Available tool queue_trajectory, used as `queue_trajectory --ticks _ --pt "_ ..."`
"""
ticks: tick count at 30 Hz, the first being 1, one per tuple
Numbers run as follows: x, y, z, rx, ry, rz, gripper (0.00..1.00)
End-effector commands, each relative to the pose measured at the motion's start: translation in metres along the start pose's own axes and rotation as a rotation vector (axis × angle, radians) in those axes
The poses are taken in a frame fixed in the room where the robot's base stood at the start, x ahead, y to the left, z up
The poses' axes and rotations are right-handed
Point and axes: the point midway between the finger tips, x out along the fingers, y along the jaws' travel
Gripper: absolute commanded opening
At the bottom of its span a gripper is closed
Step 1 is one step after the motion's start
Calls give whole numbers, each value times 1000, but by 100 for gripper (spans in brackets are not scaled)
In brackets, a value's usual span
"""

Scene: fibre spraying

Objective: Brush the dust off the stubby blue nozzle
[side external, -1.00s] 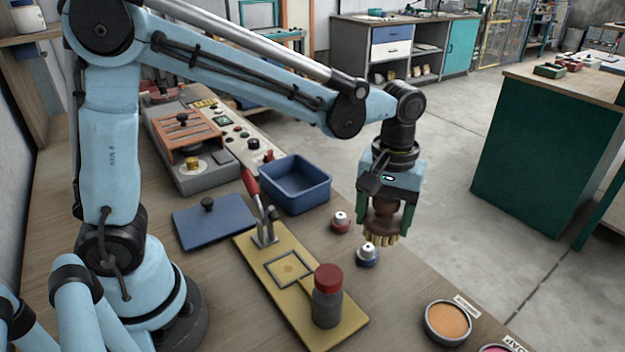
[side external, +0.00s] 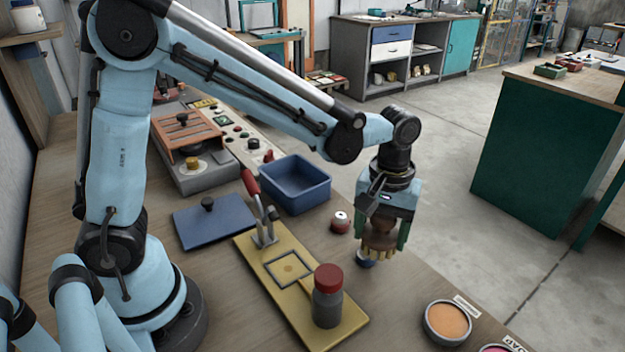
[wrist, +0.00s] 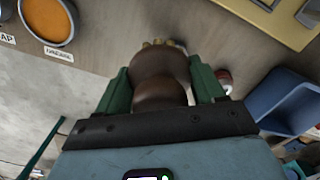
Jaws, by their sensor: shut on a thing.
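My gripper (side external: 383,238) is shut on a brown round-handled brush (side external: 382,233) with pale tan bristles pointing down. The brush also shows between the green fingers in the wrist view (wrist: 160,75). The stubby blue nozzle (side external: 364,261) is on the bench directly under the brush, and the bristles hide most of it. The bristles look at or just above its top; I cannot tell whether they touch. A red nozzle (side external: 340,222) with a white top stands just behind and left of it. In the wrist view the blue nozzle is hidden behind the brush.
A yellow board (side external: 265,262) with a toggle clamp and a red-capped jar (side external: 327,297) lies to the left. A blue bin (side external: 296,186) stands behind. An orange powder dish (side external: 447,322) is at front right. The bench's right edge is close to the nozzles.

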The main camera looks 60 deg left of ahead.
Motion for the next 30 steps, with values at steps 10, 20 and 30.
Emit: queue_trajectory --ticks 10,20,30 --pt "4 0 0 0 0 0 44" --pt "10 0 0 0 0 0 44" --pt "16 0 0 0 0 0 44"
